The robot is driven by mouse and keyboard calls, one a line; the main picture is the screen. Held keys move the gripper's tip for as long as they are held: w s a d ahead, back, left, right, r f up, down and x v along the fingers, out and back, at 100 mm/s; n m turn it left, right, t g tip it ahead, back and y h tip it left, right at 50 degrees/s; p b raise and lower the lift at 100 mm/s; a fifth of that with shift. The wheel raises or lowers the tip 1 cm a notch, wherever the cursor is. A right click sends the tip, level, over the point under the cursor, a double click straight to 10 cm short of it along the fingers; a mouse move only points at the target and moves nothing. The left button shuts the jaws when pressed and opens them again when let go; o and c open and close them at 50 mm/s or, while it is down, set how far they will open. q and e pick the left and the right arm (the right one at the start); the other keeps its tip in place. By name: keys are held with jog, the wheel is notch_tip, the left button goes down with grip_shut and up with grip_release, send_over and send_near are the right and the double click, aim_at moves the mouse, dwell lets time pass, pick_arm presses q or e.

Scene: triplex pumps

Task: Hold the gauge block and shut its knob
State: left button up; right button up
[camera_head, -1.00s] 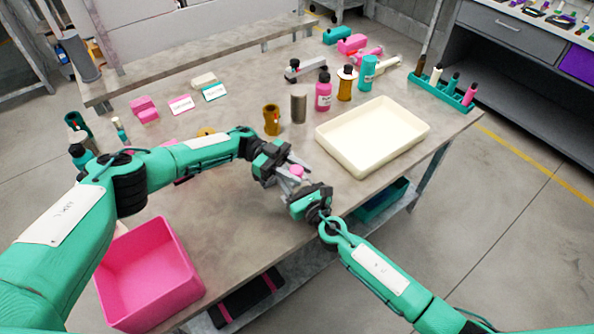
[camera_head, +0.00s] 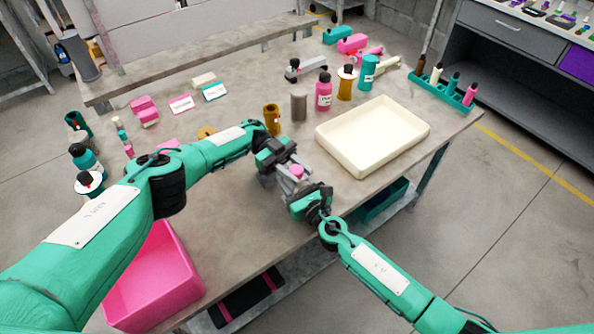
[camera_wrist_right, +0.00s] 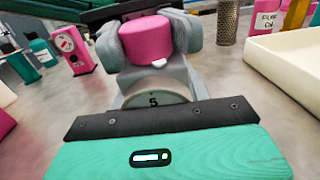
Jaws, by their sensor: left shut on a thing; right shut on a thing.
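The gauge block shows as a grey body with a round dial face (camera_wrist_right: 155,97) in the right wrist view. Its pink knob (camera_head: 297,171) is on top and also shows in the right wrist view (camera_wrist_right: 146,40). My left gripper (camera_head: 290,168) is shut on the knob, with grey fingers on both sides of it. A small white mark is at the knob's lower edge. My right gripper (camera_head: 302,188) is shut on the block from the near side. Its fingertips are mostly hidden. The block is near the table's front edge; I cannot tell whether it touches the table.
A cream tray (camera_head: 423,130) lies to the right. A grey cylinder (camera_head: 298,106), brown cup (camera_head: 271,120) and pink bottle (camera_head: 323,92) stand behind the grippers. A pink bin (camera_head: 150,285) is at the front left. A teal rack (camera_head: 440,92) is at the right edge.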

aim_at(297, 169)
pick_arm(q)
jog(key=o, duration=1)
jog(key=shift+r, duration=0.15)
notch_tip(297, 169, up, 10)
jog(key=shift+f, duration=0.1)
